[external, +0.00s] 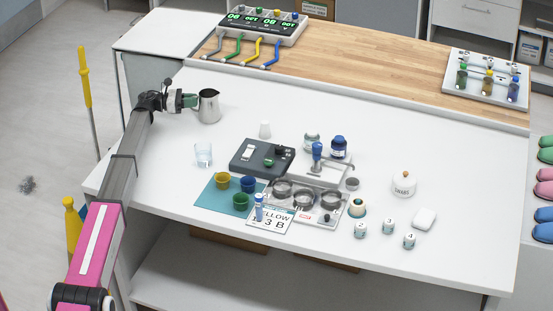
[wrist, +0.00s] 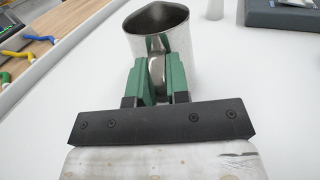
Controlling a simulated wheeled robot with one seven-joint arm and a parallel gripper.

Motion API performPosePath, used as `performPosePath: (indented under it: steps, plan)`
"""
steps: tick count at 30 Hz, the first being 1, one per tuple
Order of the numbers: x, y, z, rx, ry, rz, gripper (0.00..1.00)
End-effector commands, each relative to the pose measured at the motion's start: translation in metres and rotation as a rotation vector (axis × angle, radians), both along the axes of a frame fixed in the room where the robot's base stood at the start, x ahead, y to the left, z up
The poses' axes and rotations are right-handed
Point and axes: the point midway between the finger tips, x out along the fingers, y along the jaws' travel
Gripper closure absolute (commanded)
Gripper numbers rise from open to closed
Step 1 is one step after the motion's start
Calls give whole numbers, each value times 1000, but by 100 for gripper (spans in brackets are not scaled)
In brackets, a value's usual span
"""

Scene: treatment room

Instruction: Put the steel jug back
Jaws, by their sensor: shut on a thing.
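The steel jug (external: 209,106) is a shiny metal pitcher near the left rear part of the white table. It looks upright and empty in the wrist view (wrist: 180,38), where its open mouth shows. My gripper (external: 192,101) comes from the left, and its green fingers (wrist: 160,75) are shut on the jug's handle. Whether the jug's base touches the table or hangs just above it I cannot tell.
A dark scale-like device (external: 262,157) is further right. Coloured taps (external: 239,48) line the raised wooden shelf (external: 370,62) behind.

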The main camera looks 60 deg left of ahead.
Motion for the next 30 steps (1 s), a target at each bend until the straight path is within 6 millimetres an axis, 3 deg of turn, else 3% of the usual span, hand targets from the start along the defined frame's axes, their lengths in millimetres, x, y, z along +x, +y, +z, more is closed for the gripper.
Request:
performPosePath:
  steps: [8, 9, 10, 11, 21, 26, 30]
  plan:
    - [0, 0, -2, 0, -1, 0, 100]
    - [0, 0, -2, 0, 0, 0, 71]
    - [0, 0, -2, 1, 0, 0, 61]
    - [0, 0, -2, 0, 0, 0, 58]
    - [0, 0, 2, 1, 0, 0, 58]
    - [-19, 8, 1, 0, 0, 2, 58]
    - [-44, 18, 1, 1, 0, 2, 58]
